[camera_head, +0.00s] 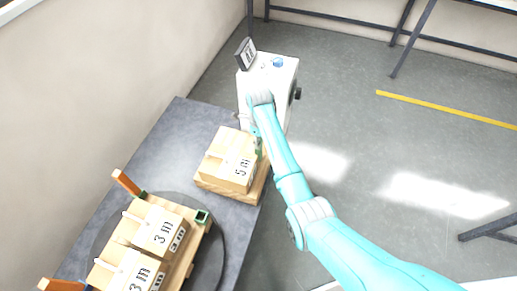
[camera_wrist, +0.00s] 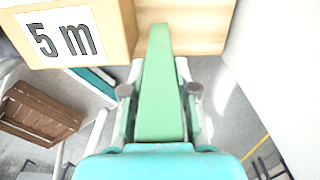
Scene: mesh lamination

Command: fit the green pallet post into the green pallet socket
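The green post (camera_wrist: 160,85) stands lengthwise between the fingers of my gripper (camera_wrist: 160,66) in the wrist view. Both fingertips lie close against its sides, and the gripper looks shut on it. Its far end is at the wooden base beside the 5 m box; I cannot tell whether it touches. In the head view my gripper (camera_head: 257,130) is at the right side of that box, where a small green part (camera_head: 258,147) shows. The green socket (camera_head: 202,216) is an open square holder at the upper right corner of the pallet (camera_head: 206,233) on the dark turntable, apart from my gripper.
The 5 m box (camera_head: 228,160) sits on its own wooden base on the grey table (camera_head: 175,142). Two 3 m boxes (camera_head: 158,230) stand on the turntable pallet. Orange posts (camera_head: 126,182) rise at its left corners. A white machine (camera_head: 270,75) stands behind my gripper.

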